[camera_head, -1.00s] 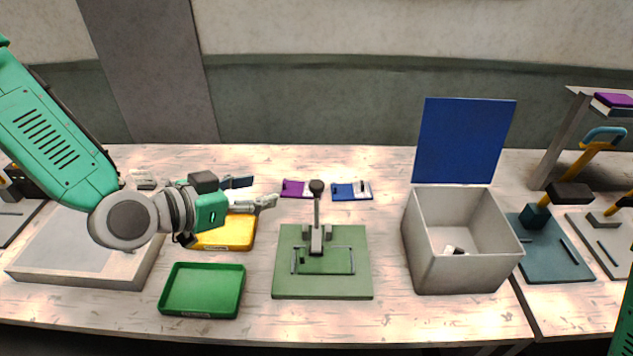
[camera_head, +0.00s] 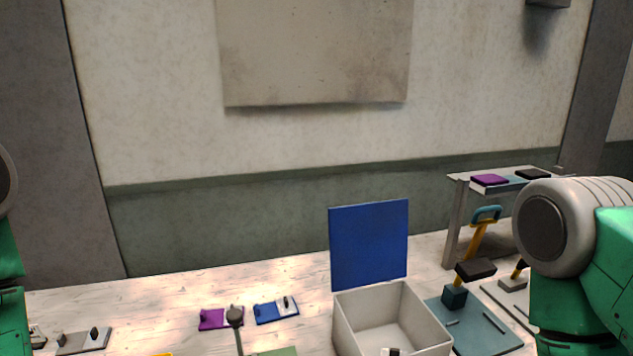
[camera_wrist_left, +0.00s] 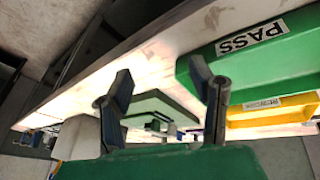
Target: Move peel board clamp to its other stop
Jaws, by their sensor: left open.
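A green board (camera_head: 275,352) with an upright lever is cut off at the bottom of the head view. The lever's dark round knob (camera_head: 235,315) stands in front of a purple card. The same board shows in the left wrist view (camera_wrist_left: 165,103), partly behind my fingers; its clamp's position is not clear there. I cannot tell which is the peel board. My left gripper (camera_wrist_left: 165,92) is open and empty. My right gripper is outside both views.
A light box (camera_head: 390,318) with a raised blue lid (camera_head: 369,244) stands right of the lever. A blue card (camera_head: 276,310) lies behind. A shelf (camera_head: 457,222) stands at right. In the wrist view, a green PASS tray (camera_wrist_left: 260,60) and yellow tray (camera_wrist_left: 275,112) are close.

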